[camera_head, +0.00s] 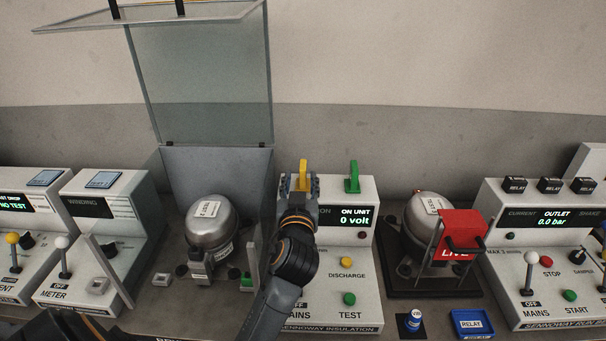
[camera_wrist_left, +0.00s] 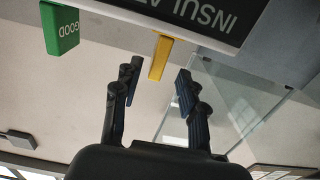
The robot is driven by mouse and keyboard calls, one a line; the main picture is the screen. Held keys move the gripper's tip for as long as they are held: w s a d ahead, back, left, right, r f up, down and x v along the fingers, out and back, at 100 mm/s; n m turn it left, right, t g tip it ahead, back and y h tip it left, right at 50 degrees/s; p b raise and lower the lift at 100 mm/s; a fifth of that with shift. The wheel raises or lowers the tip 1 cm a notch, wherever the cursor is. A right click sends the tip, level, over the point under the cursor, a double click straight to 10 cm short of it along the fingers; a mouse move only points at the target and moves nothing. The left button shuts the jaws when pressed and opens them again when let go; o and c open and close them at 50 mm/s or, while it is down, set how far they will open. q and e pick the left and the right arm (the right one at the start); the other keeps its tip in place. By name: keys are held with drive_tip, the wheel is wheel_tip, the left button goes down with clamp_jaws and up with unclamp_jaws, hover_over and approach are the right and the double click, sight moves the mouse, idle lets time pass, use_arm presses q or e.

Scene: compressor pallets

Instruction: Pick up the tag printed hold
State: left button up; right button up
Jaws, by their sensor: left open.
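A yellow tag (camera_head: 302,174) stands on top of the insulation test unit; it also shows in the left wrist view (camera_wrist_left: 160,57). Its print cannot be read in either view. A green tag (camera_head: 352,177) stands to its right on the same unit and reads GOOD in the left wrist view (camera_wrist_left: 62,30). My left gripper (camera_head: 300,187) is open at the yellow tag, one finger on either side of it in the picture. In the left wrist view the open fingers (camera_wrist_left: 158,82) show the tag's end between and just beyond their tips. My right gripper is not in view.
The insulation unit (camera_head: 357,262) has a display and buttons. Left of it, a compressor (camera_head: 211,230) sits under a raised clear lid (camera_head: 205,85). Right of it stands another compressor (camera_head: 424,215) with a red LIVE sign (camera_head: 463,232). A blue relay tray (camera_head: 473,323) lies in front.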

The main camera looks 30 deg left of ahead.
sight(303, 176)
use_arm(q)
drive_tip(key=x, duration=0.2)
drive_tip(key=p+x, duration=0.1)
drive_tip(key=x, duration=0.1)
drive_tip(key=shift+w+p, duration=0.3)
drive_tip(key=shift+w, duration=0.05)
drive_tip(key=shift+w+a+f, duration=0.1)
drive_tip(key=shift+w, duration=0.1)
drive_tip(key=shift+c, duration=0.8)
clamp_jaws()
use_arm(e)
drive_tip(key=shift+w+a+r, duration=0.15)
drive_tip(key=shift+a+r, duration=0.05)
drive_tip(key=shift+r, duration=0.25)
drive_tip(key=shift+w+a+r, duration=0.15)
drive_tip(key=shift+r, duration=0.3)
